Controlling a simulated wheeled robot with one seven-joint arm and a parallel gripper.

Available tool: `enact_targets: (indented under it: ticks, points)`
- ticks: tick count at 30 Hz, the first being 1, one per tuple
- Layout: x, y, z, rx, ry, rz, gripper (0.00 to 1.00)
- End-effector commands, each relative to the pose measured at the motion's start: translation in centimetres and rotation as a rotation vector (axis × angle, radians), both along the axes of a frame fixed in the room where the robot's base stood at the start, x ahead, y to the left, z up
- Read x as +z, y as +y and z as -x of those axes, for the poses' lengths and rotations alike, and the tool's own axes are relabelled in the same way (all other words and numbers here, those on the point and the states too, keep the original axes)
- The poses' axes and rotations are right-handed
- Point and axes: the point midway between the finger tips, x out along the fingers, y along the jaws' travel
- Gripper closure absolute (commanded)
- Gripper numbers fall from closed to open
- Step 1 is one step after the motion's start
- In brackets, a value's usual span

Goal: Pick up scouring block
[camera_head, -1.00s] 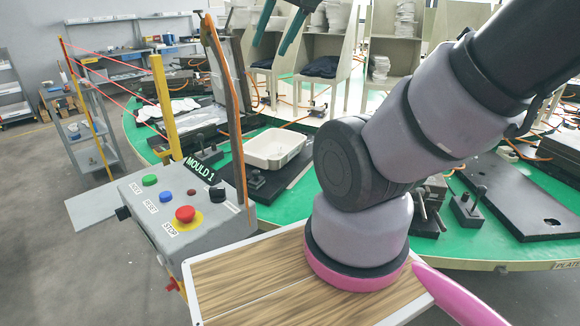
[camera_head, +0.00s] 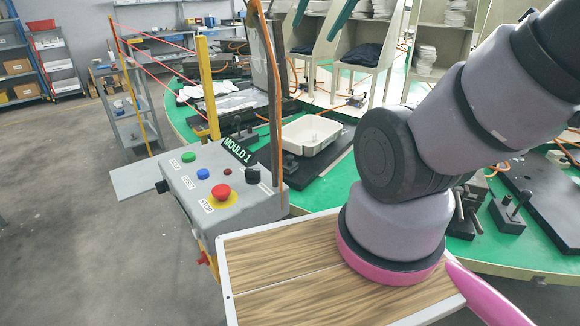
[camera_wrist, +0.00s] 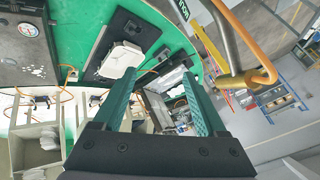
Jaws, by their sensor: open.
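I cannot make out a scouring block in either view. In the wrist view my gripper (camera_wrist: 156,76) has its two green fingers wide apart, with nothing between them. Past the fingertips lie the green round table and a white tray, well away from the fingers. In the head view two green fingertips (camera_head: 321,20) hang at the top edge; the rest of the gripper is out of the picture.
A white tray (camera_head: 312,147) sits on a dark plate on the green table (camera_head: 338,187). A control box (camera_head: 222,200) with coloured buttons and a yellow post (camera_head: 208,88) stand before it. Shelving (camera_head: 60,62) is at the back left. Grey floor (camera_head: 60,230) is clear at left.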

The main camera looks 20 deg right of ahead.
Motion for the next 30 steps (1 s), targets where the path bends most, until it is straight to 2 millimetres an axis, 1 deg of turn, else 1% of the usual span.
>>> enact_targets:
  ticks: [4, 8, 9, 11, 12, 14, 15, 17, 18, 20, 21, 23, 24, 26, 27, 29, 30]
  points:
    - [-0.9, -0.5, -4.0, -0.117, 0.09, -0.047, 0.26]
    - [-2.5, -1.1, -8.5, -0.261, 0.179, -0.099, 0.26]
    - [-3.2, -1.3, -9.9, -0.305, 0.205, -0.113, 0.26]
    - [-4.4, -1.6, -12.0, -0.372, 0.241, -0.132, 0.26]
    - [-5.3, -1.8, -13.3, -0.417, 0.267, -0.145, 0.26]
    - [-6.8, -2.1, -15.3, -0.485, 0.301, -0.162, 0.26]
    - [-7.9, -2.3, -16.6, -0.53, 0.326, -0.173, 0.26]
    - [-9.7, -2.5, -18.4, -0.599, 0.359, -0.187, 0.26]
    - [-11.0, -2.7, -19.7, -0.644, 0.38, -0.197, 0.26]
    - [-13.1, -3.0, -21.4, -0.715, 0.412, -0.21, 0.26]
    - [-14.7, -3.2, -22.5, -0.761, 0.433, -0.217, 0.26]
    - [-17.1, -3.4, -24.0, -0.83, 0.461, -0.227, 0.26]
    - [-18.9, -3.6, -25.0, -0.879, 0.482, -0.233, 0.26]
    - [-21.5, -3.9, -26.3, -0.949, 0.508, -0.241, 0.26]
    - [-23.5, -4.0, -27.0, -0.996, 0.525, -0.245, 0.26]
    - [-26.3, -4.3, -28.0, -1.065, 0.549, -0.25, 0.26]
    - [-28.1, -4.4, -28.5, -1.107, 0.562, -0.253, 0.26]
